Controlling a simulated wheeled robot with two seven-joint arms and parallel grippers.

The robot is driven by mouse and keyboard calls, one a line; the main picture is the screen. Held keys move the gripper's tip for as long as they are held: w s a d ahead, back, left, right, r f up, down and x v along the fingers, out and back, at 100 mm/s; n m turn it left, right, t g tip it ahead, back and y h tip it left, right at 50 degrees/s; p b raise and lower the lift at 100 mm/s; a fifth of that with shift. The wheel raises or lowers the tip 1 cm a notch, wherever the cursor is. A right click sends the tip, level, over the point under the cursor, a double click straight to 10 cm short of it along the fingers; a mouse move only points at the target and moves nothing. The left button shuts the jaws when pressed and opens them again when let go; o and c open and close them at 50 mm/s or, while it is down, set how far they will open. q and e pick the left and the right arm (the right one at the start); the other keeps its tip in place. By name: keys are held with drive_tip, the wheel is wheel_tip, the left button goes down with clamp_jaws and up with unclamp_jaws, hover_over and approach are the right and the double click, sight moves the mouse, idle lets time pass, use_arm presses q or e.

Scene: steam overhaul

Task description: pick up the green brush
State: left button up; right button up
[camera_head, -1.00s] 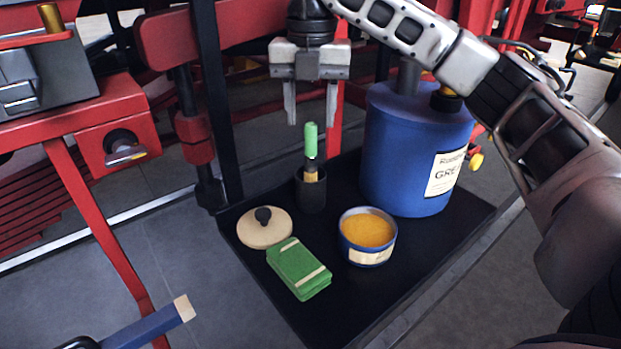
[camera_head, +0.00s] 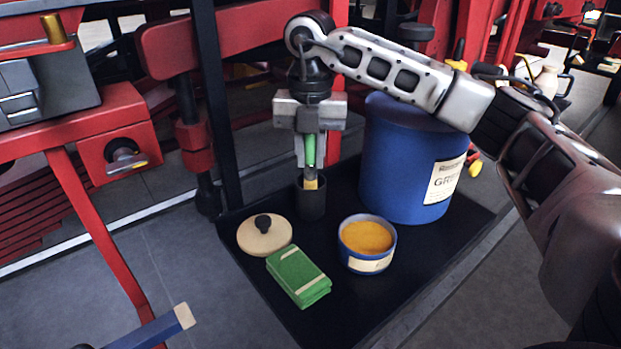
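The green brush (camera_head: 310,150) stands upright in a small dark cup (camera_head: 312,203) on the black tray (camera_head: 405,270). Its green handle and a yellowish band show above the rim; its lower end is hidden in the cup. My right gripper (camera_head: 311,158) points straight down from above. Its two pale fingers are closed in on either side of the green handle and appear to grip it. My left gripper is not in view.
A large blue can (camera_head: 405,160) stands close right of the cup, under my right forearm. A blue tin of orange paste (camera_head: 367,238), a round beige lid (camera_head: 264,236) and green pads (camera_head: 298,275) lie in front. A black post (camera_head: 217,100) rises at left.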

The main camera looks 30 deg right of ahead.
clamp_jaws()
wheel_tip(320, 180, up, 10)
drive_tip(key=shift+f+p, duration=0.25)
drive_tip(key=shift+p, duration=0.1)
drive_tip(key=shift+r, duration=0.3)
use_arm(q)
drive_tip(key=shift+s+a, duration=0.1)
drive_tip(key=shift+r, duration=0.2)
use_arm(e)
drive_tip(key=shift+f, duration=0.1)
